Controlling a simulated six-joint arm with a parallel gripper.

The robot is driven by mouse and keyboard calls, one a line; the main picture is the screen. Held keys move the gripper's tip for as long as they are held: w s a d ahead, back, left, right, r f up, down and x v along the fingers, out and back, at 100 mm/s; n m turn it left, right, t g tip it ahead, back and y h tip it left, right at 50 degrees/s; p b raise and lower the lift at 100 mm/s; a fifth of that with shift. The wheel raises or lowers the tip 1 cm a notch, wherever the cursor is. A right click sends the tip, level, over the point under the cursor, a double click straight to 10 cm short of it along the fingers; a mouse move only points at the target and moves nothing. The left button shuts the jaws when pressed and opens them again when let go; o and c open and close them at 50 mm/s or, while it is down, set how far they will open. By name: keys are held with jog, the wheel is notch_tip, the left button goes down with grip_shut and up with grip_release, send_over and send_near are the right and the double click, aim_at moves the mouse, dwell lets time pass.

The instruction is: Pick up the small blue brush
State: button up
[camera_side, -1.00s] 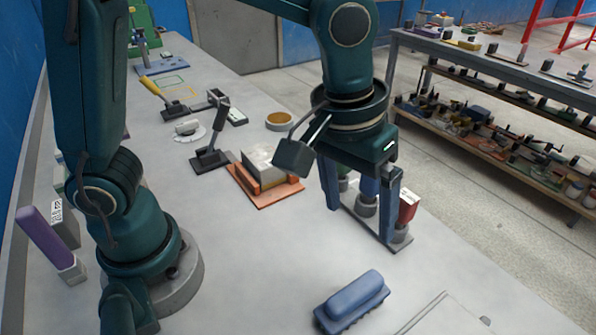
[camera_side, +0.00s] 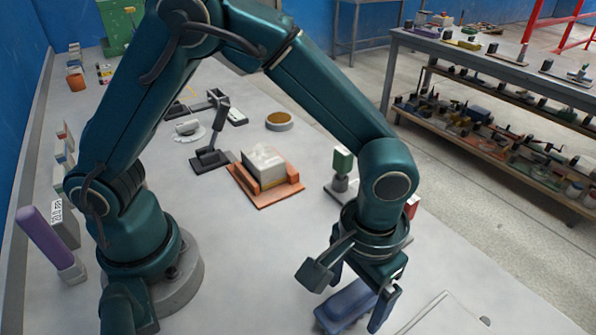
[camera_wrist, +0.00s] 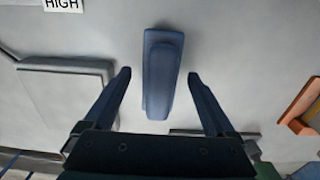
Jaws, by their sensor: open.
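The small blue brush (camera_side: 345,306) lies on the grey table near the front edge of the side view, partly hidden behind my gripper. In the wrist view the blue brush (camera_wrist: 162,72) lies lengthwise, between and ahead of the two fingers. My gripper (camera_side: 356,303) is open and points down over the brush. In the wrist view my gripper (camera_wrist: 159,75) has one finger on each side of the brush, with a gap on both sides. Whether the fingertips are level with the brush is hard to tell.
A flat grey panel (camera_side: 440,318) lies right of the brush. An orange mould (camera_side: 265,195) with a pale block stands farther back. A stand of coloured-handled tools (camera_side: 342,172) is partly hidden behind my arm. A purple-handled tool (camera_side: 40,235) stands at the left.

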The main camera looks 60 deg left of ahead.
aim_at(356, 287)
grip_shut()
jog(key=shift+r, duration=0.15)
notch_tip(356, 287, up, 4)
jog(key=shift+w+a+r, duration=0.1)
jog(key=shift+a+r, duration=0.05)
jog(key=w+a+r, duration=0.2)
jog(key=a+r, duration=0.4)
jog(key=a, duration=0.5)
jog(key=shift+w+r, duration=0.2)
